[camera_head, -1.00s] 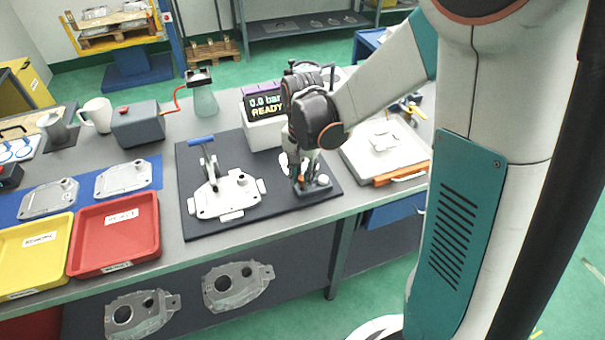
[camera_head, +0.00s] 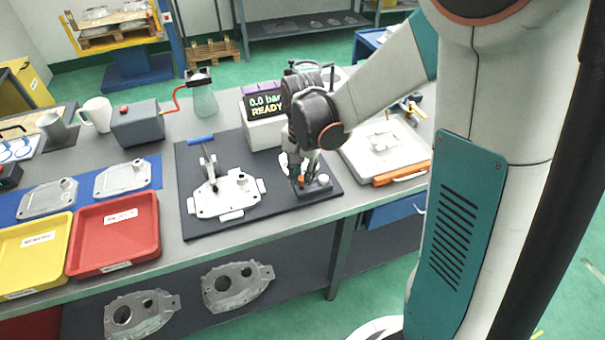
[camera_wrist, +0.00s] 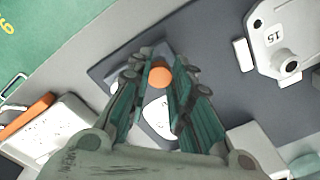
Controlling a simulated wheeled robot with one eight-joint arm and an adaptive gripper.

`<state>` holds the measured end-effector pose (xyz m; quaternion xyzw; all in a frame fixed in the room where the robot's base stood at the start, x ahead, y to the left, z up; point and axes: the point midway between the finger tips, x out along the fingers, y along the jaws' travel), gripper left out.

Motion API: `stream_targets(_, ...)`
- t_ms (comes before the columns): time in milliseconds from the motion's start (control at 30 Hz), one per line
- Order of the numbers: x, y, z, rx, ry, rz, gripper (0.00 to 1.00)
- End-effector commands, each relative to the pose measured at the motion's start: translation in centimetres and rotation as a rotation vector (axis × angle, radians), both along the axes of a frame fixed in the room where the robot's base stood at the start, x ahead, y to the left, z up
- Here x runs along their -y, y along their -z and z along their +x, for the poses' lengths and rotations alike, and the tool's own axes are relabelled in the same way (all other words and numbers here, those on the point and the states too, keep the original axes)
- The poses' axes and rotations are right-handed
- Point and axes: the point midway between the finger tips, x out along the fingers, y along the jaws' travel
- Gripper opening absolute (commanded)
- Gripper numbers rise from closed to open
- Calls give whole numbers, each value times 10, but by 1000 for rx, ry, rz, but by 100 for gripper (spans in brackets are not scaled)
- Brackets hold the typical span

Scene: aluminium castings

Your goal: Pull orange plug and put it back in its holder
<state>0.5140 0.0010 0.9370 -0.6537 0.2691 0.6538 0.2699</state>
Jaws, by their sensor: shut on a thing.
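The orange plug (camera_wrist: 158,77) shows as a round orange top between my fingertips in the wrist view. In the head view a bit of its orange (camera_head: 304,180) shows under my gripper (camera_head: 303,174). My gripper is shut on the plug, its fingers (camera_wrist: 158,86) pointing down at a small dark holder block (camera_head: 322,190) on the right part of the dark mat. Whether the plug sits in the block or just above it cannot be told. A pale casting (camera_head: 228,193) labelled 15 lies to the left, beside a blue-handled clamp (camera_head: 201,140).
A display (camera_head: 266,106) behind my gripper reads 0.0 bar READY. A white tray with an orange front (camera_head: 403,175) stands to the right. Red (camera_head: 115,235) and yellow (camera_head: 33,255) trays lie at the left. The mat's front edge (camera_head: 258,224) is clear.

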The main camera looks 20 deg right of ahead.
Motion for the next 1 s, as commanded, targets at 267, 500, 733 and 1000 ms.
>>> stream_targets(267,0,7,0,0,0,0,13)
stream_targets(500,0,13,0,0,0,0,13)
stream_targets(733,0,18,0,0,0,0,13)
stream_targets(1000,0,22,0,0,0,0,33)
